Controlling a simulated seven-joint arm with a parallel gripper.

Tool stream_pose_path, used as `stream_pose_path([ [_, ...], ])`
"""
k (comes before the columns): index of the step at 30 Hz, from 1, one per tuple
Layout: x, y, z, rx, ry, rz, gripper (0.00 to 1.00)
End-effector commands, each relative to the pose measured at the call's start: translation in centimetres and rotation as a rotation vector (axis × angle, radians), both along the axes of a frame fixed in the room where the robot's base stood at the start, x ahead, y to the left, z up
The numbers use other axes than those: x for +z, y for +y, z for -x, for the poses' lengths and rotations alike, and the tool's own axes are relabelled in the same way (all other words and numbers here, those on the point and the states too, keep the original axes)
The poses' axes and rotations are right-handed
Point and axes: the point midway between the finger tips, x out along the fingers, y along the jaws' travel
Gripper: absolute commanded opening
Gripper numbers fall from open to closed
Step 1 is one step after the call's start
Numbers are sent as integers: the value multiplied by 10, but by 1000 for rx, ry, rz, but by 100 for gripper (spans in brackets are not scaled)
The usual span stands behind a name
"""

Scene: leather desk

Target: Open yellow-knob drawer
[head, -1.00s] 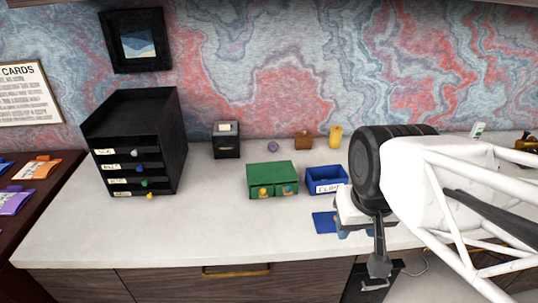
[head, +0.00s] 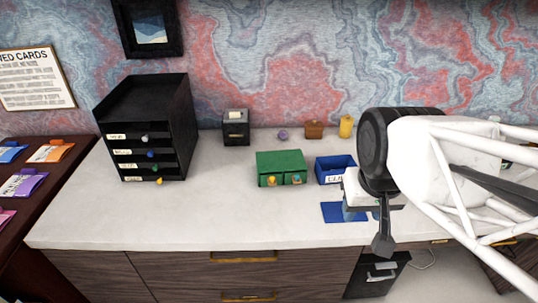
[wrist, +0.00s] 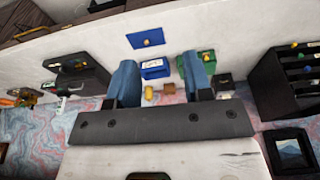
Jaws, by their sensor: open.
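A black drawer unit (head: 145,130) stands at the left of the white counter, with several drawers. Its lowest drawer has a yellow knob (head: 159,181); the knobs above are green, blue and pale. All these drawers look shut. My gripper (head: 362,214) is open above the counter's front right, right of the green box and far from the black unit. In the wrist view my gripper's blue fingers (wrist: 159,66) hold nothing.
A small black box (head: 236,127), purple ball (head: 282,135), brown box (head: 314,130) and yellow cylinder (head: 346,126) stand behind. The counter's left front is clear.

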Motion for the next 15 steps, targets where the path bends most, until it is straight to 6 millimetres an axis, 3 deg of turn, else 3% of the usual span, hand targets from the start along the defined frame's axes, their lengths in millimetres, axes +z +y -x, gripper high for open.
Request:
stream_pose_path([
  [15,-5,17,-90,-31,52,-16,46],
])
